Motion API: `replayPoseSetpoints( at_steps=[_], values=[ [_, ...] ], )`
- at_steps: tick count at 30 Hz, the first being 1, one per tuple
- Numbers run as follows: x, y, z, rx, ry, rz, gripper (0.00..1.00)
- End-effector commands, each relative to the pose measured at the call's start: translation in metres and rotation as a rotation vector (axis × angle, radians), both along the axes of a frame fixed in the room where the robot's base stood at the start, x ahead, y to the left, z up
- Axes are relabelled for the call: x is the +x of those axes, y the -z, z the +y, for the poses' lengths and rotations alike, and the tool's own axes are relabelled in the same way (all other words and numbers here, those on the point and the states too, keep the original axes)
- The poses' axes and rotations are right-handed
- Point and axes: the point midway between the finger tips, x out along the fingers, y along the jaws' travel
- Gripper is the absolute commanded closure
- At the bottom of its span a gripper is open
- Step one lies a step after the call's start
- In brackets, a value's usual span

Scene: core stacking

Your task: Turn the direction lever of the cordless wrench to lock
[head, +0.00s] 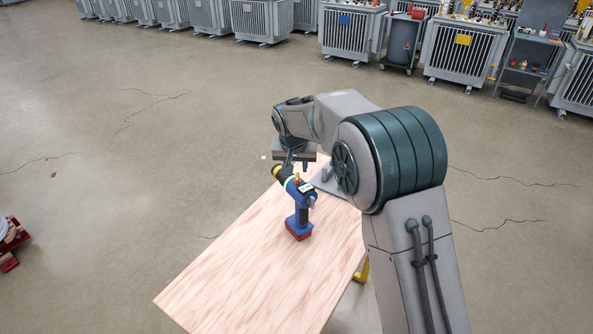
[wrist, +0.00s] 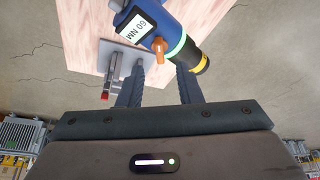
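The cordless wrench (head: 303,209) is blue with a black handle grip, a red base and a black-and-yellow nose, and it stands upright on the wooden table (head: 230,286). Its orange direction lever (head: 297,178) shows near the head of the tool. In the wrist view the orange lever (wrist: 159,48) sits beside a "60 NM" label on the blue body (wrist: 158,17). My gripper (wrist: 158,76) has its two dark fingers apart with a gap between them. The lever is just beyond the fingertips, near that gap, and the right finger lies close to the nose. I cannot tell whether anything touches.
A grey metal plate fixture (wrist: 123,66) with a red-tipped part stands on the table beside the wrench; my arm partly hides it in the head view. The table's front half is clear. Grey transformers (head: 350,32) line the far floor. A red item (head: 10,240) is at far left.

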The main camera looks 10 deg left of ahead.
Motion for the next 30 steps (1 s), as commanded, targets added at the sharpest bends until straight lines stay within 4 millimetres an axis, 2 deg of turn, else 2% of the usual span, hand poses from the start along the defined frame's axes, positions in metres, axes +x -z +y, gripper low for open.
replayPoseSetpoints(
  at_steps=[3, 9, 20, 21, 24, 30],
  values=[
    [0.009, 0.021, 0.001, -0.003, 0.0, 0.003, 0.68],
    [0.017, 0.041, 0.002, -0.001, -0.001, 0.001, 0.68],
    [0.02, 0.047, 0.002, 0.0, 0.0, -0.001, 0.68],
    [0.019, 0.047, 0.002, 0.0, 0.0, -0.001, 0.71],
    [0.019, 0.046, 0.002, 0.0, 0.0, -0.001, 0.99],
    [0.019, 0.046, 0.002, 0.001, -0.001, -0.001, 1.0]
  ],
)
